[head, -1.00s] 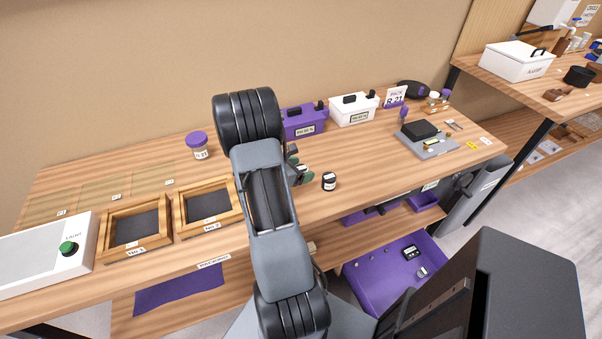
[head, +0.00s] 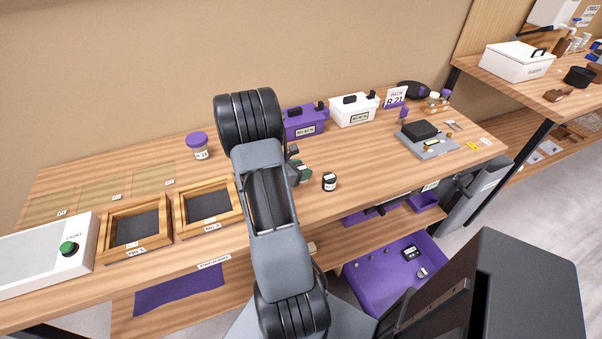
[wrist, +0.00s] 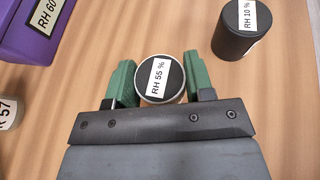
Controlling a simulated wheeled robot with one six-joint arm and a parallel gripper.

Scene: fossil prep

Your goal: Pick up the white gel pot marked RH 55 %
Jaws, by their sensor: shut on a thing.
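The pot marked RH 55 % (wrist: 161,82) has a black lid with a white label and a pale side. In the wrist view it sits between the two green fingers of my gripper (wrist: 158,72), which is shut on it. The wood surface is close around it, and I cannot tell whether the pot is lifted. In the head view my arm hides most of the gripper (head: 302,170), and the pot cannot be made out clearly.
A black pot marked RH 10 % (wrist: 236,32) stands close by on the right, also in the head view (head: 329,181). A purple box (head: 303,122) and a white box (head: 353,109) stand behind. Two wooden frames (head: 171,222) lie left.

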